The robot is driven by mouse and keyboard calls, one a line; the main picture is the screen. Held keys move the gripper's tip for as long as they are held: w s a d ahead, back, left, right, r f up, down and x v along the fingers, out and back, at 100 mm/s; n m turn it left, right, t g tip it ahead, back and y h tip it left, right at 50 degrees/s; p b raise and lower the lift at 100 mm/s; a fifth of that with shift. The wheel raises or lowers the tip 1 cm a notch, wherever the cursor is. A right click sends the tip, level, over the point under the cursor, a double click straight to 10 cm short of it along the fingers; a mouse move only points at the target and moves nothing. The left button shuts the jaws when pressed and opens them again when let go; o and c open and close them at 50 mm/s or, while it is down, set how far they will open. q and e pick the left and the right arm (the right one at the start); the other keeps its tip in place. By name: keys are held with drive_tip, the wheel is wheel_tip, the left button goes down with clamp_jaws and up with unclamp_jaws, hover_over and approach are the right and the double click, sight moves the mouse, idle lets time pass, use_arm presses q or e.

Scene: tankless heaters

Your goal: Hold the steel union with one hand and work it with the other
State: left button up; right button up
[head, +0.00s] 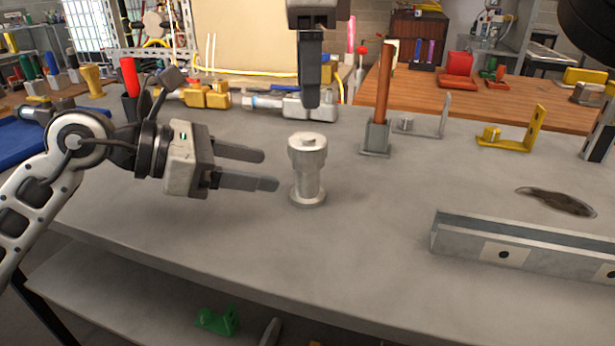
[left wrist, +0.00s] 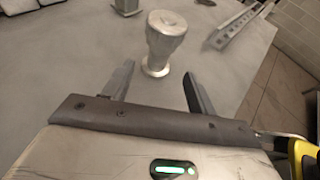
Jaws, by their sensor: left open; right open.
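The steel union (head: 307,170) stands upright on the grey workbench, a silver cylinder with a wider head and a round foot. My left gripper (head: 271,170) is open, just left of the union, with its fingers pointing towards it. In the left wrist view the union (left wrist: 164,42) stands beyond and between the two open fingertips (left wrist: 158,78), with nothing between them. My right gripper (head: 310,100) hangs pointing down above and behind the union; its fingers overlap in the head view, and it appears to hold nothing. It is apart from the union.
A copper pipe in a grey stand (head: 376,138) is right of the union. A yellow bracket (head: 512,143) and a long steel channel (head: 520,250) lie further right. Valves (head: 300,104) lie along the back edge. The bench in front of the union is clear.

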sight(296, 173)
use_arm(q)
drive_tip(key=x, duration=0.8)
drive_tip(key=shift+w+d+f, duration=0.1)
drive_tip(key=shift+w+d, duration=0.1)
drive_tip(key=shift+d, duration=0.15)
